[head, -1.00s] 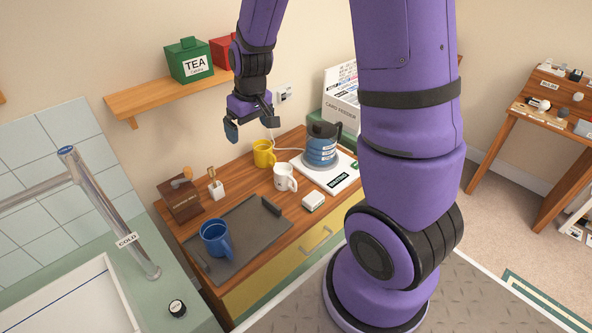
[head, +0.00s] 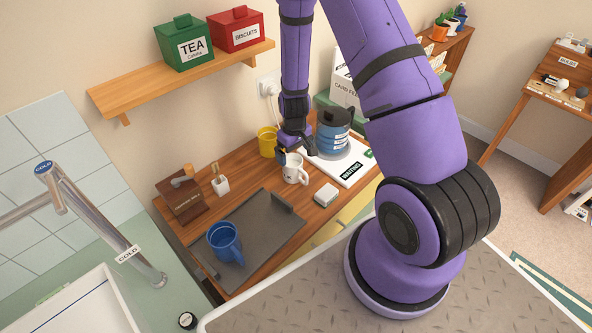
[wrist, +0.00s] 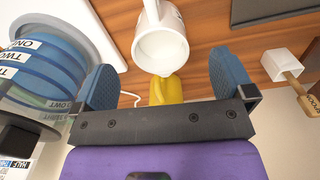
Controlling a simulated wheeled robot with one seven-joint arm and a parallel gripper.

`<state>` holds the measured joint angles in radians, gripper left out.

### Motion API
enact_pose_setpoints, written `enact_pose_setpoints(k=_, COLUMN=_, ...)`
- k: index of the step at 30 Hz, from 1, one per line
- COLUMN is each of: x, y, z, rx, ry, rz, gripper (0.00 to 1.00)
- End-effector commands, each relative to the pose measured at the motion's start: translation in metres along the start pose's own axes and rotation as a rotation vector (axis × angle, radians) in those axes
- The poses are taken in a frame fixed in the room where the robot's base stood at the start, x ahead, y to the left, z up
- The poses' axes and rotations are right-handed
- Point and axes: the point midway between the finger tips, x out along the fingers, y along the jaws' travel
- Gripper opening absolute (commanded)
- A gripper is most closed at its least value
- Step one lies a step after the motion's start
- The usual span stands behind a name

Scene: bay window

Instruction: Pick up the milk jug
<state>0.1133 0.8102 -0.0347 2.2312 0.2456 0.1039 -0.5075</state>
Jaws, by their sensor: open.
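The white milk jug (head: 294,171) stands upright on the wooden counter, in front of the yellow mug (head: 267,141) and left of the kettle's white board. In the wrist view the jug (wrist: 160,44) shows its open rim and pale inside, with its handle at the top. My gripper (head: 296,153) is just above and behind the jug in the head view. In the wrist view its two blue fingers (wrist: 165,77) are wide apart with nothing held. The jug lies ahead of the gap between them. Whether a finger touches it, I cannot tell.
A blue banded kettle (head: 333,134) stands close on the right and lies near the left finger in the wrist view. A shelf (head: 180,80) juts out above.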

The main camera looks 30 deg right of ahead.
Motion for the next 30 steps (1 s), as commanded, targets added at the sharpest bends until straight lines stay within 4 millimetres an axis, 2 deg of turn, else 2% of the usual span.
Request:
enact_pose_setpoints(k=4, x=0.020, y=0.001, z=0.001, rx=0.001, ry=-0.003, rz=-0.001, gripper=1.00)
enact_pose_setpoints(k=13, x=0.038, y=0.001, z=0.000, rx=0.003, ry=-0.001, rz=0.000, gripper=1.00)
enact_pose_setpoints(k=21, x=0.072, y=0.003, z=-0.002, rx=0.001, ry=-0.002, rz=-0.001, gripper=1.00)
enact_pose_setpoints(k=30, x=0.081, y=0.003, z=-0.002, rx=0.001, ry=0.000, rz=0.000, gripper=1.00)
